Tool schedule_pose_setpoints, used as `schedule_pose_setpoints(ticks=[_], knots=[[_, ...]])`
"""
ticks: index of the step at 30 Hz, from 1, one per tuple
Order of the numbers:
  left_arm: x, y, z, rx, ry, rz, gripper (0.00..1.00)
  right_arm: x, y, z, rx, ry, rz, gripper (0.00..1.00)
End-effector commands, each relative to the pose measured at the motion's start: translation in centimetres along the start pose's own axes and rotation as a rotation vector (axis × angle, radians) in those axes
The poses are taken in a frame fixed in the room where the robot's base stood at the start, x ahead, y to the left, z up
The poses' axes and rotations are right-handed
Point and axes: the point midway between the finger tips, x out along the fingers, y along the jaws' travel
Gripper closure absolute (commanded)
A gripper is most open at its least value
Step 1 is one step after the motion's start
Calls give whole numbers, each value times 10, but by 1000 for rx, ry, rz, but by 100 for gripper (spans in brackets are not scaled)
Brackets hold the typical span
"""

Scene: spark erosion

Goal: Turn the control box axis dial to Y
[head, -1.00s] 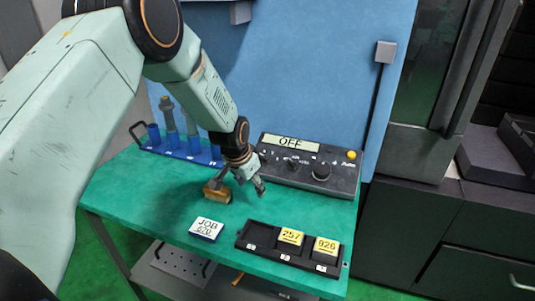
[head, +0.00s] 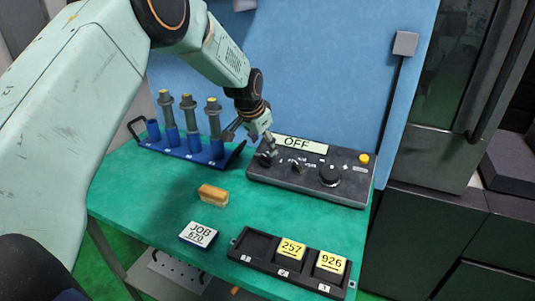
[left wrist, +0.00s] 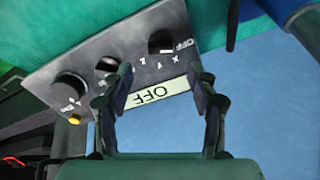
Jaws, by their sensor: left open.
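The dark control box (head: 310,182) stands at the back right of the green table, and its display (head: 299,145) reads OFF. Its axis dial (left wrist: 160,42) is the black knob with OFF, X, Y and Z marked around it in the left wrist view. In the head view this dial (head: 264,160) is at the box's left end, partly behind a finger. My left gripper (head: 252,142) is open and empty, above the left end of the box. In the left wrist view the spread fingers (left wrist: 162,85) frame the display and point toward the dial. My right gripper is not in view.
A small middle knob (head: 297,167), a large knob (head: 330,175) and a yellow button (head: 364,159) are on the box. A blue rack (head: 200,153) with tool holders stands close left. A brush-like block (head: 213,195), JOB card (head: 199,234) and black tray (head: 262,267) lie in front.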

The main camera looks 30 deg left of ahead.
Motion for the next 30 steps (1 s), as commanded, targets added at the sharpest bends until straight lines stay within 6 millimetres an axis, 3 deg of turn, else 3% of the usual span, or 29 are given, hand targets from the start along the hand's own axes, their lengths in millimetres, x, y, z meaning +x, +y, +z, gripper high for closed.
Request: schedule_pose_setpoints(ticks=[3, 10, 23, 30], knots=[[22, 1, 2, 0, -3, 0, 42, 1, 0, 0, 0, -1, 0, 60], [50, 1, 2, 0, -1, 0, 42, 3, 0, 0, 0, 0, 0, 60], [60, 0, -2, 0, 0, 1, 42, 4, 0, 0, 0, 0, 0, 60], [60, 0, -2, 0, 0, 1, 62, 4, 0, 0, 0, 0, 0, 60]])
